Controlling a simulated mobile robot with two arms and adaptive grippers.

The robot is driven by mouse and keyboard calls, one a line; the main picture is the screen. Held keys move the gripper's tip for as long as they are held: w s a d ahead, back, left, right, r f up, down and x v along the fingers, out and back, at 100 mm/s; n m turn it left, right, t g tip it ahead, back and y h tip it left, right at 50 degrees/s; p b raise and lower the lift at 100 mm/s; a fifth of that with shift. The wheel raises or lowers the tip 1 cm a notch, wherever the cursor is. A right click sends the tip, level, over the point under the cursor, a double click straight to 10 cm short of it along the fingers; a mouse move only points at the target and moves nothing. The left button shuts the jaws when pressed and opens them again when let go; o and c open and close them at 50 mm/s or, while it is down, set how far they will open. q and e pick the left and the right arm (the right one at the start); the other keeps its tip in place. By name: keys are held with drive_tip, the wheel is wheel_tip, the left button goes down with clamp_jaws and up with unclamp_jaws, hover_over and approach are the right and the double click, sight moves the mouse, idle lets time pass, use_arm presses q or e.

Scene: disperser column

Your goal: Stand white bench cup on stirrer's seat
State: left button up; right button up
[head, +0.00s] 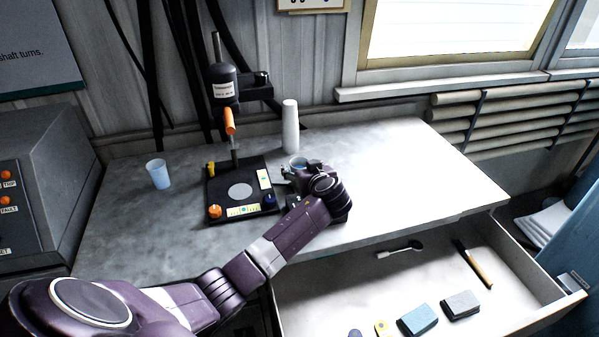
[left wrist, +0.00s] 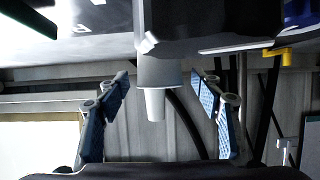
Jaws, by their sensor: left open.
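The white bench cup (head: 298,162) stands upright on the bench, just right of the stirrer's black base (head: 212,196). The pale round seat (head: 240,190) on that base is bare. My left gripper (head: 291,179) is at the near side of the cup, partly hiding it. In the left wrist view, which is upside down, my left gripper (left wrist: 161,105) is open, with blue pads wide apart. The cup (left wrist: 158,72) shows between the fingers, with clear gaps on both sides. My right gripper is in neither view.
A tall white column (head: 290,127) stands behind the cup. A bluish cup (head: 158,173) stands left of the base. The stirrer's motor head (head: 224,85) and orange part (head: 229,121) hang above the base. An open drawer (head: 350,285) juts out below; the bench's right side is clear.

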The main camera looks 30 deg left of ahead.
use_arm(q)
drive_tip(key=shift+w+a+f, duration=0.15)
drive_tip(key=shift+w+a, duration=0.05)
drive_tip(key=shift+w, duration=0.05)
drive_tip(key=shift+c, duration=0.2)
drive_tip(key=c, duration=1.4)
